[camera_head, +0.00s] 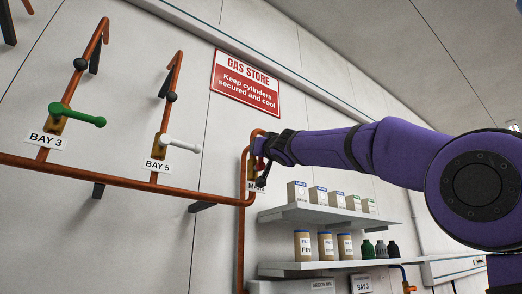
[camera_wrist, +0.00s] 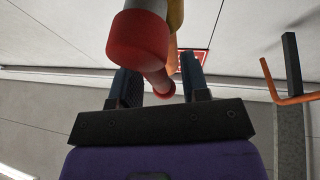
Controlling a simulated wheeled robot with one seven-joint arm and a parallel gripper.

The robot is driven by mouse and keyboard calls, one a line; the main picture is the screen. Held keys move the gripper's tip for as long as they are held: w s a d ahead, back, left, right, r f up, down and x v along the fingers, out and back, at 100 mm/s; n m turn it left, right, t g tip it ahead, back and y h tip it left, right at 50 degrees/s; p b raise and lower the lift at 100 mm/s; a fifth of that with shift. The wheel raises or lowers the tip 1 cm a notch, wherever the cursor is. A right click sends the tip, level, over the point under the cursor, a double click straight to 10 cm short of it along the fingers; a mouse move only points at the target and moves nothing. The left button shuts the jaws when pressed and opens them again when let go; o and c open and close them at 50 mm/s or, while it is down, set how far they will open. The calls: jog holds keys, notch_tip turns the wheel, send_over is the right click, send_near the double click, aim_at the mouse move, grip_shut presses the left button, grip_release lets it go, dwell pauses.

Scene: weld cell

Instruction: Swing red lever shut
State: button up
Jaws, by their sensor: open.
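The red lever (camera_wrist: 138,42) shows in the wrist view. My gripper (camera_wrist: 161,82) is open, with a dark finger on each side of the bar and visible gaps; I see no clear contact. A brass-coloured part (camera_wrist: 176,16) shows behind the lever at the top. In the head view my gripper (camera_head: 260,165) is at the copper pipe right of the BAY 5 valve.
A green lever (camera_head: 77,115) at BAY 3 and a white lever (camera_head: 179,143) at BAY 5 sit on copper pipes to the left. Shelves (camera_head: 318,214) with boxes and jars are below my arm. A red gas store sign (camera_head: 246,82) hangs above.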

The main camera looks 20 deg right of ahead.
grip_shut()
jog(key=shift+s+a+n+y, duration=0.1)
jog(key=shift+a+n+y, duration=0.15)
jog(key=shift+n, duration=0.35)
jog(key=shift+s+a+n+y, duration=0.1)
jog(key=shift+n+y, duration=0.25)
jog(key=shift+n, duration=0.25)
jog(key=a+f+n+g+y, duration=0.2)
jog(key=f+n+g+y, duration=0.1)
jog(key=n, duration=0.8)
jog(key=s+a+f+n+g+y, duration=0.1)
jog(key=n+y, duration=0.5)
jog(key=n, duration=0.6)
jog(key=shift+s+a+f+g, duration=0.15)
jog(key=shift+a+f+g, duration=0.8)
jog(key=shift+g, duration=0.75)
jog(key=shift+n, duration=0.3)
